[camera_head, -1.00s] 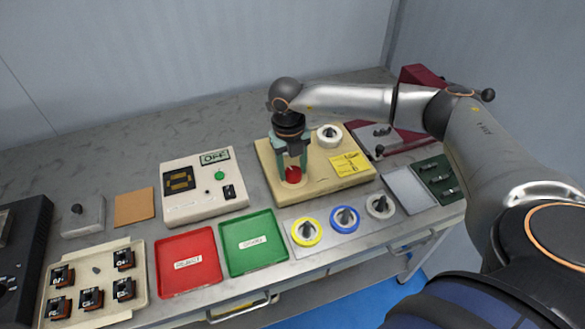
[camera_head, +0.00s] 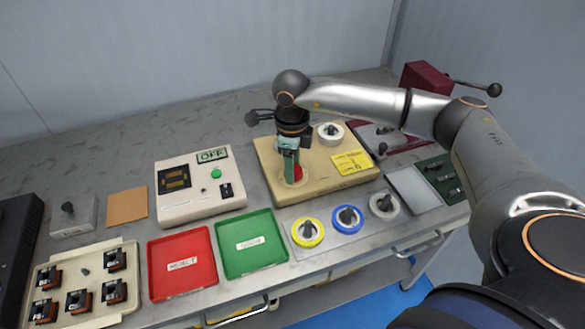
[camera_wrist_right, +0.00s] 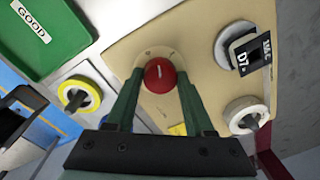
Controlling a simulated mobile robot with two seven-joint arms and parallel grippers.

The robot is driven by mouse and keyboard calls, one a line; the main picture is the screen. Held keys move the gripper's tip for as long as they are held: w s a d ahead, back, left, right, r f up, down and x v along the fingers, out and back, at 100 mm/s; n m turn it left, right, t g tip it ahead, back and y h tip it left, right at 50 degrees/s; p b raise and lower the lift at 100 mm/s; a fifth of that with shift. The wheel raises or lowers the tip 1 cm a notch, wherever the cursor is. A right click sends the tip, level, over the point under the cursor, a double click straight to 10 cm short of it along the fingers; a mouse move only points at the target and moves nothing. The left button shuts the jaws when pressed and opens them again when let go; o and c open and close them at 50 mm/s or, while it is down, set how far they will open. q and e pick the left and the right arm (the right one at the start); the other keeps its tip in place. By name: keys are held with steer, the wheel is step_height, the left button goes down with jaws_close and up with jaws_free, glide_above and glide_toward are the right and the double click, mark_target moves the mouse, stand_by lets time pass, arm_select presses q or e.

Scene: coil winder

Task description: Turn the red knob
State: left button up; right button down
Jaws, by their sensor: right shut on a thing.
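The red knob (camera_head: 297,173) is on the beige panel (camera_head: 325,187) in the middle of the table. My right gripper (camera_head: 290,172) comes down on it from above, with its green fingers on either side of the knob. In the right wrist view the red knob (camera_wrist_right: 160,75) shows a small white mark on top. The fingers of my right gripper (camera_wrist_right: 160,88) are shut on its sides. A pale round dial plate (camera_wrist_right: 146,60) lies around the knob. My left gripper is not in view.
A box with an OFF display (camera_head: 213,155) stands left of the panel. Red (camera_head: 182,290) and green (camera_head: 250,268) trays lie in front. Coloured spools (camera_head: 307,232) sit at the front right. A white ring (camera_head: 331,132) is behind the knob on the panel.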

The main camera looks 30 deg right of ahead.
steer(key=n+b, duration=0.1)
steer(key=n, duration=0.2)
steer(key=shift+n, duration=0.6)
steer(key=shift+c, duration=1.4)
jaws_free()
steer(key=shift+r, duration=0.1)
step_height(320, 180, up, 12)
steer(key=shift+s+a+r+b, duration=0.15)
steer(key=shift+s+r+b, duration=0.05)
steer(key=shift+s+b, duration=0.15)
